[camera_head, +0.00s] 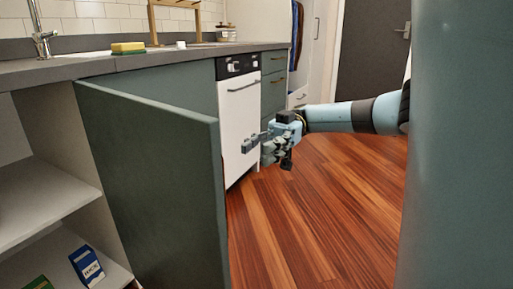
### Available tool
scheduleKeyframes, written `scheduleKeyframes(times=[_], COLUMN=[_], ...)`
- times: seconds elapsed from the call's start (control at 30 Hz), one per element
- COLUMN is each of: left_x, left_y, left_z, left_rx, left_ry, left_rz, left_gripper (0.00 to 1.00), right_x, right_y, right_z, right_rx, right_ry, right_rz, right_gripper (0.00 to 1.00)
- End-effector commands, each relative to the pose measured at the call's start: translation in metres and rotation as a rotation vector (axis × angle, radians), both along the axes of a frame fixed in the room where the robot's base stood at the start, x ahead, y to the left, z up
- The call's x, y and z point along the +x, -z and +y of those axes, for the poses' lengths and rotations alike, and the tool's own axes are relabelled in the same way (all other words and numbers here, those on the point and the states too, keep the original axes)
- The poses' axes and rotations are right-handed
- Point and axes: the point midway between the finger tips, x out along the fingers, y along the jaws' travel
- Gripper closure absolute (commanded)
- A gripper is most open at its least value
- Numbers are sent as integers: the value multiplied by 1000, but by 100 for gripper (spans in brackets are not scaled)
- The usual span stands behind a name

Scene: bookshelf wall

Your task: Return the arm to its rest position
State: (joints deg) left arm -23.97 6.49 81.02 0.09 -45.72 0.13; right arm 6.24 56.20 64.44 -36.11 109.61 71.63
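My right arm comes in from the right, and its gripper (256,150) hangs in the air above the wooden floor, in front of the white dishwasher. Its fingers look spread apart, with nothing between them. The gripper is to the right of the open green cabinet door (165,180) and apart from it in the picture. My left gripper is not in view.
The open cabinet door stands out into the room at the left. Behind it are shelves with a blue box (87,266). The counter (95,66) holds a sponge (128,47). The dishwasher (239,115) is behind the gripper. The wooden floor (325,215) is clear.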

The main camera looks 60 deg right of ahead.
Motion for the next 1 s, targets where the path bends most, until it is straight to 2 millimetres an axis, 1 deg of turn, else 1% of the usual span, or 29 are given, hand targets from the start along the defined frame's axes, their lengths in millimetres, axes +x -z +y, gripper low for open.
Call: scheduleKeyframes(times=[0.37,0.47,0.53,0.57,0.6,0.67,0.7,0.77,0.8,0.87,0.9,0.97,1.0], left_x=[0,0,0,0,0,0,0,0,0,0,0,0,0], left_y=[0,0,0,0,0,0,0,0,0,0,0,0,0], left_z=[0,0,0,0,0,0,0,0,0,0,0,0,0], left_rx=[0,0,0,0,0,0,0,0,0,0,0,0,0], left_ry=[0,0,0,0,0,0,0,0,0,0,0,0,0], left_rz=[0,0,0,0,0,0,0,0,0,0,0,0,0], left_gripper=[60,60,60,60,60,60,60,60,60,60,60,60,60], right_x=[2,17,36,46,59,78,87,96,97,92,82,61,41], right_y=[3,17,36,47,62,89,109,142,166,205,233,275,303], right_z=[3,14,26,31,36,40,40,38,34,30,28,26,28], right_rx=[5,27,44,48,49,33,7,-49,-99,-194,-267,-393,-484], right_ry=[16,115,253,328,440,624,747,924,1035,1186,1275,1386,1441], right_rz=[-6,-40,-79,-95,-113,-128,-126,-103,-74,-10,45,148,227], right_gripper=[66,66,66,66,66,66,66,66,66,66,66,66,66])
